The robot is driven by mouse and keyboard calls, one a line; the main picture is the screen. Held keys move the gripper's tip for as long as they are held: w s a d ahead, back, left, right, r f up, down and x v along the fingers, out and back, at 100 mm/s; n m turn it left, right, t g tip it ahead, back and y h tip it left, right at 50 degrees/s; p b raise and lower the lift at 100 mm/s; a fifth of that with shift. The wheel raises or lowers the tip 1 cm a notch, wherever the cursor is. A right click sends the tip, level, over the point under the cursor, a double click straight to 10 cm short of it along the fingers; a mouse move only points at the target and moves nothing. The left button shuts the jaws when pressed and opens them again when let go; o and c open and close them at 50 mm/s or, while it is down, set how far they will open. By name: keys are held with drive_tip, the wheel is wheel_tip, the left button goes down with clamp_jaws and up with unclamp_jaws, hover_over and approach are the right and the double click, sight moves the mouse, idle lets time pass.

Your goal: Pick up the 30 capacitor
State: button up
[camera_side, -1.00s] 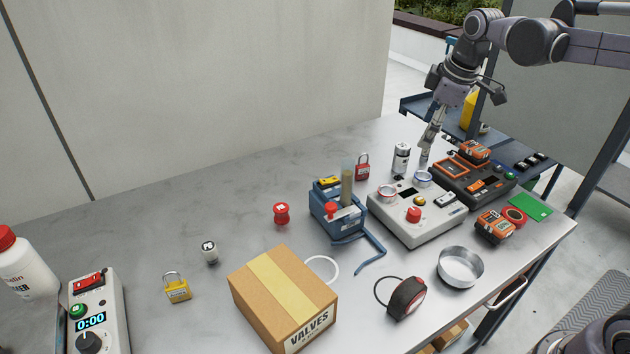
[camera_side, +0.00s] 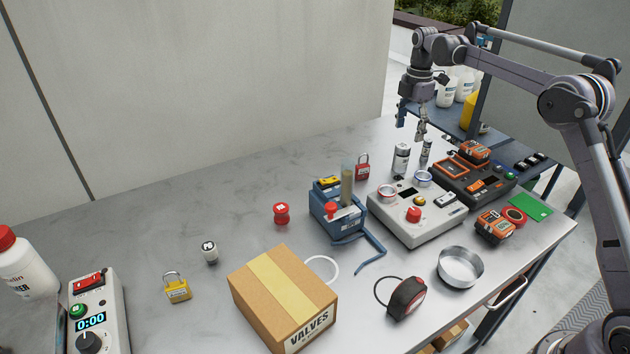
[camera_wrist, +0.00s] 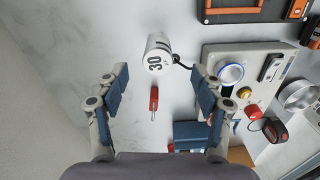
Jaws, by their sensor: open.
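The 30 capacitor (camera_wrist: 158,55) is a white-silver can with a dark "30" on its top, seen in the wrist view ahead of and between my fingers. In the side view, a silver can (camera_side: 401,158) stands behind the grey tester and appears to be this one, but its number is not readable.
A red padlock (camera_side: 362,168) stands left of the silver can. The grey tester (camera_side: 420,218) with rings and knobs is in front, a dark orange-trimmed case (camera_side: 473,178) to the right. Another numbered can (camera_side: 209,252) stands farther left. The table behind the padlock is clear.

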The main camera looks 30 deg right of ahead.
sight(401, 158)
wheel_tip(401, 158, down, 5)
drive_tip(key=shift+w+a+f, duration=0.1)
drive_tip(key=shift+a+f, duration=0.1)
drive_tip(key=shift+f, duration=1.15)
drive_tip(key=shift+w+a+f, duration=0.1)
drive_tip(key=shift+a+f, duration=0.1)
drive_tip(key=shift+f, duration=1.1)
drive_tip(key=c, duration=1.3)
